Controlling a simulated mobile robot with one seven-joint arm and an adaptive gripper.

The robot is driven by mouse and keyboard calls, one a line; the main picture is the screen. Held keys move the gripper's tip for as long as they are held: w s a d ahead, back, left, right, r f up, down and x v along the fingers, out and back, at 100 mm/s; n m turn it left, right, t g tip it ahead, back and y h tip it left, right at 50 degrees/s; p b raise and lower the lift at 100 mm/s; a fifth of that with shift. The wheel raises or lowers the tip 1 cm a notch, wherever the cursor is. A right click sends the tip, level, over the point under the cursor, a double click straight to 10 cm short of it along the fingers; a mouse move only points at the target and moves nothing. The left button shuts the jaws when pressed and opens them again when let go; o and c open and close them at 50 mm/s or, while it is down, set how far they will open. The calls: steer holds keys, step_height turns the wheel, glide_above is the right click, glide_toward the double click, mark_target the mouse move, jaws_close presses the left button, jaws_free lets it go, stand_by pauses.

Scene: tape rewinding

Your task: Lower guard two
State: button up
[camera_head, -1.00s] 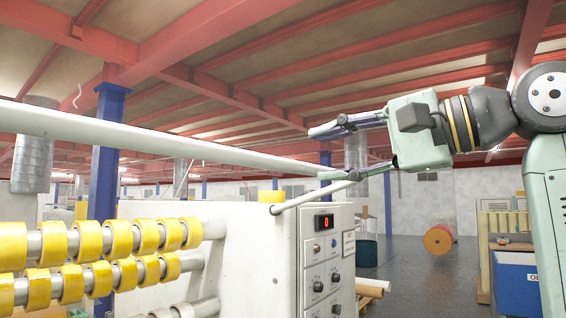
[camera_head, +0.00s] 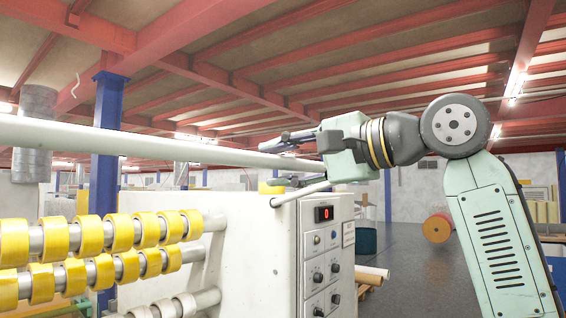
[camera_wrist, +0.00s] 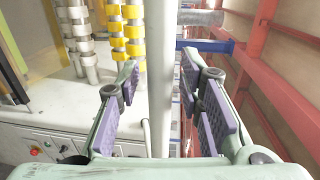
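The guard is a long pale tube (camera_head: 130,139) that runs across the head view, above the tape rolls, to the right end of the machine. Near my gripper, a bent pale arm (camera_head: 299,193) runs from the machine's top towards it. My gripper (camera_head: 272,165) is open at the tube's right end, with one finger above and one below. In the wrist view the tube (camera_wrist: 160,45) passes between the spread fingers of my gripper (camera_wrist: 158,68). There is a gap on each side in that view, so no firm grip shows. Which guard is number two cannot be told.
Yellow tape rolls (camera_head: 90,236) sit on shafts below the tube. The white machine (camera_head: 255,250) has a control panel (camera_head: 325,268) with a red display beneath my gripper. A blue column (camera_head: 104,170) stands behind. Open floor (camera_head: 408,262) lies to the right.

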jaws_close()
stand_by(0.6)
